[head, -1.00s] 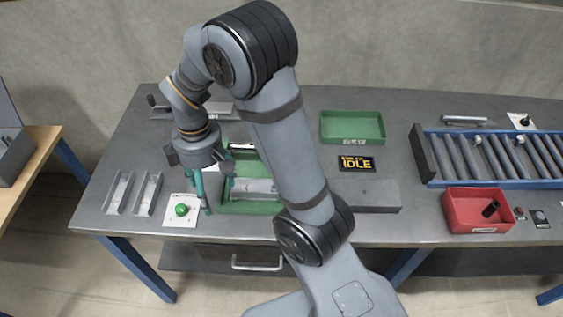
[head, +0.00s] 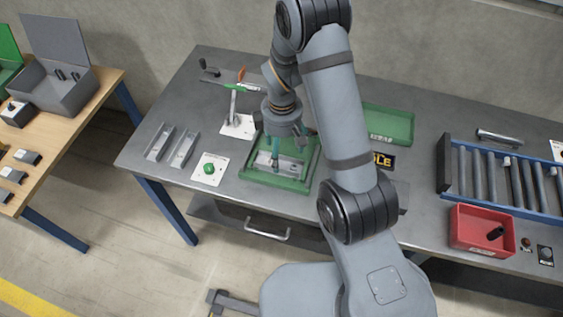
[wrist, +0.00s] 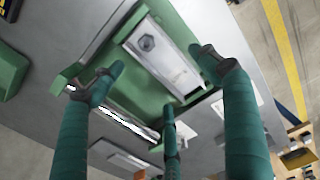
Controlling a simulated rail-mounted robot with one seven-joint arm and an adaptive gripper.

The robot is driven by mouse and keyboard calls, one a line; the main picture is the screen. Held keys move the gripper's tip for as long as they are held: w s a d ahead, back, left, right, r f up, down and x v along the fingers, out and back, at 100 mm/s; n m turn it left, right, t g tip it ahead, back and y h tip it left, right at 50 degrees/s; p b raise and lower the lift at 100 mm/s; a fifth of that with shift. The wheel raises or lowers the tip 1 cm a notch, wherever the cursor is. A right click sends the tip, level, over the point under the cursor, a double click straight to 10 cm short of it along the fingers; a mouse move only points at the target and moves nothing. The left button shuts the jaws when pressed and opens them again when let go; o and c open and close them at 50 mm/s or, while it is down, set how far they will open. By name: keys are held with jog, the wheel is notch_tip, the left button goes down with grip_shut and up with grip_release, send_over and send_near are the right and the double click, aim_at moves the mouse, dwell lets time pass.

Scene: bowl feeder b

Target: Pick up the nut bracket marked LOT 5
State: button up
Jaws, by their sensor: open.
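A silver bracket with a hex nut (wrist: 152,45) lies in a green tray (wrist: 182,30) in the wrist view; no LOT mark on it is legible. The bracket (head: 288,166) also shows in the head view inside the green tray (head: 262,181), partly hidden by my fingers. My gripper (head: 289,153) is above the tray with its teal fingers pointing down. In the wrist view my gripper (wrist: 158,78) is open and empty, its fingers spread around the bracket. I cannot tell whether they touch it.
Left of the tray are a green button on a white plate (head: 209,168) and two metal channels (head: 172,146). A lever stand (head: 236,122) is behind. Another green tray (head: 390,124), a red bin (head: 480,232) and a roller conveyor (head: 508,180) are to the right.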

aim_at(281, 162)
jog(key=shift+a+f, duration=0.2)
jog(key=shift+f, duration=1)
jog(key=shift+d+f, duration=0.15)
jog(key=shift+f, duration=0.2)
jog(key=shift+c, duration=1.3)
jog(key=c, duration=1.1)
jog(key=shift+r, duration=0.1)
jog(key=shift+c, duration=0.5)
